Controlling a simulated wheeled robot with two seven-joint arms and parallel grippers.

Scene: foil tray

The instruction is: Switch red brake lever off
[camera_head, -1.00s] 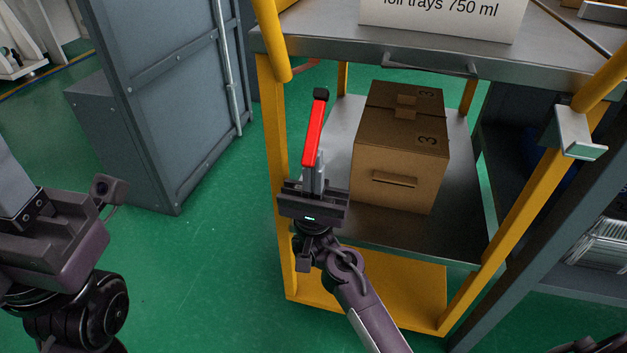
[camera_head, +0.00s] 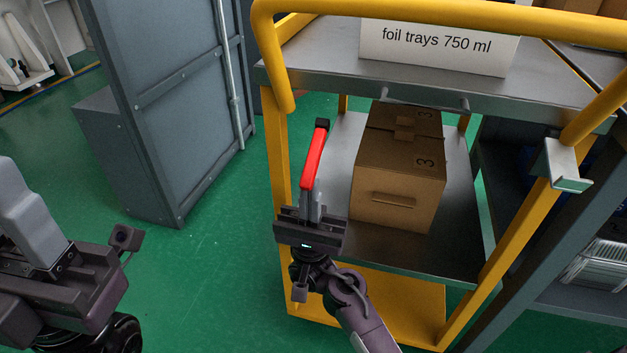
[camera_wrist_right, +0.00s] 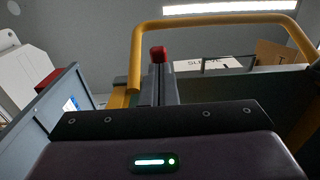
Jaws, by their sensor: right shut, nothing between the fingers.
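The red brake lever (camera_head: 314,160) with a black end stands steeply beside the trolley's left yellow post in the head view. My right gripper (camera_head: 312,194) points up at the lever's lower part, its fingers shut and empty. They overlap the lever's lower end in this view; I cannot tell whether they touch it. In the right wrist view a red end (camera_wrist_right: 158,53) shows just above the closed fingertips of my right gripper (camera_wrist_right: 158,68); the rest of the lever is hidden. My left gripper (camera_head: 28,205) is at the lower left, away from the trolley; its finger gap is not clear.
The yellow-framed trolley (camera_head: 280,165) carries a cardboard box (camera_head: 398,185) on its lower shelf, right of my right gripper. A sign for foil trays (camera_head: 437,40) stands on top. A grey cabinet (camera_head: 180,110) is to the left, with open green floor (camera_head: 200,270) between.

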